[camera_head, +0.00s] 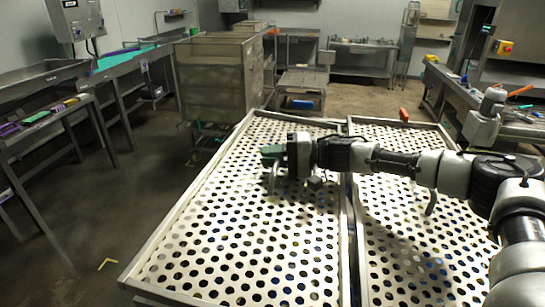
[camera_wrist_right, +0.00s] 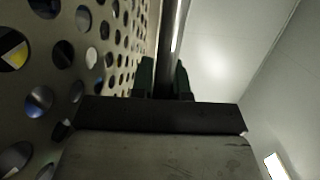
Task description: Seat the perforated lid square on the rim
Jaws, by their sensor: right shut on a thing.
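The perforated lid (camera_head: 232,222) is a pale, flat sheet full of round holes, lying wide across the front of the head view. A second perforated section (camera_head: 400,235) lies to its right, past a narrow raised strip (camera_head: 347,215). My right gripper (camera_head: 270,158), with green fingertips, reaches in from the right low over the lid's upper middle. It is shut on a part of the lid, but the grip is mostly hidden. In the right wrist view the fingertips (camera_wrist_right: 164,78) show close together, with the holed sheet (camera_wrist_right: 105,60) on the left. My left gripper is out of view.
A steel bin (camera_head: 215,80) stands behind the lid. A long bench (camera_head: 45,78) runs along the left, with bare floor between. A steel table (camera_head: 520,128) with tools stands at the right. A small orange thing (camera_head: 404,114) is at the far edge.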

